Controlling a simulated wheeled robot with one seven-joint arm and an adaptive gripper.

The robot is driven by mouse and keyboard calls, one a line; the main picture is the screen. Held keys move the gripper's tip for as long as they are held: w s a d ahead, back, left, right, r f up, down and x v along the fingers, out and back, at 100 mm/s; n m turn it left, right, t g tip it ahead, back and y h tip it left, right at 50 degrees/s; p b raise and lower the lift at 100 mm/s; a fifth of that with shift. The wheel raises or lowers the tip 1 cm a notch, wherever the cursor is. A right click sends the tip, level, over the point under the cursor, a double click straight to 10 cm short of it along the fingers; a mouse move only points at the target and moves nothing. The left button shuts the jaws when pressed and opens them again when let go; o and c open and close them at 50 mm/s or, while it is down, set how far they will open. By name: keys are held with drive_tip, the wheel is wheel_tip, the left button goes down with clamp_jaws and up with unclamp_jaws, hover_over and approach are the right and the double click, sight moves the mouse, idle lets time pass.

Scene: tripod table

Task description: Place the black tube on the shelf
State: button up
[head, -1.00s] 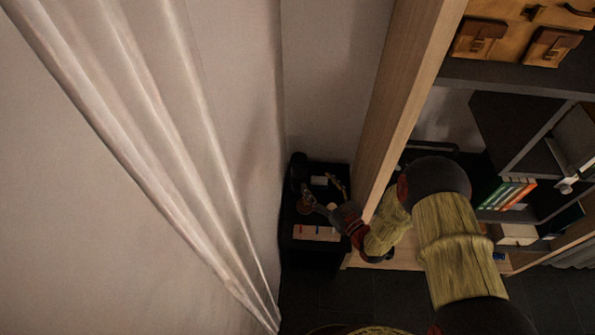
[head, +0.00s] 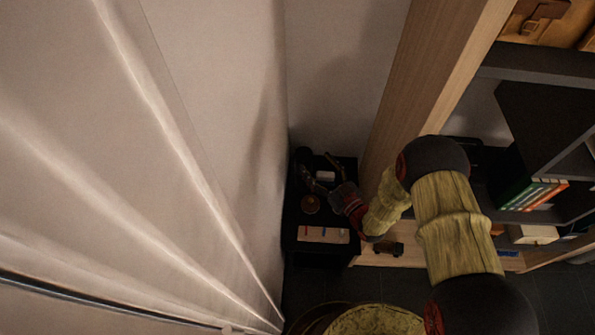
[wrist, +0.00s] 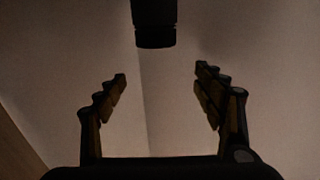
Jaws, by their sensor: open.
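The black tube (wrist: 155,22) shows at the top middle of the wrist view, ahead of my fingers and apart from them. In the head view a dark upright shape, probably the same tube (head: 303,156), stands at the back left of a small black table (head: 320,249). My gripper (wrist: 160,80) is open, with a finger on either side and nothing between them. In the head view my gripper (head: 312,181) is over the table, dark and hard to make out. The shelf (head: 545,110), with dark boards and a wooden side panel, stands at the right.
A curtain (head: 150,170) hangs at the left. The shelf's wooden side panel (head: 430,80) rises close to my arm. Books (head: 532,194) stand on the shelf.

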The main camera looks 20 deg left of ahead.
sight(304, 154)
wheel_tip(304, 154, down, 4)
drive_tip(key=b, duration=0.3)
drive_tip(key=shift+w+f+b, duration=0.1)
drive_tip(key=shift+w+b, duration=0.05)
drive_tip(key=shift+b, duration=0.15)
drive_tip(key=shift+b+x, duration=0.35)
drive_tip(key=shift+x, duration=0.75)
drive_tip(key=shift+r+b+x, duration=0.15)
drive_tip(key=shift+b+x, duration=0.3)
drive_tip(key=shift+x, duration=0.45)
drive_tip(key=shift+r+b+x, duration=0.2)
drive_tip(key=shift+b+x, duration=0.2)
drive_tip(key=shift+x, duration=0.55)
drive_tip(key=shift+r+b+x, duration=0.15)
drive_tip(key=shift+b+x, duration=0.3)
drive_tip(key=shift+x, duration=0.45)
drive_tip(key=shift+w, duration=0.1)
clamp_jaws()
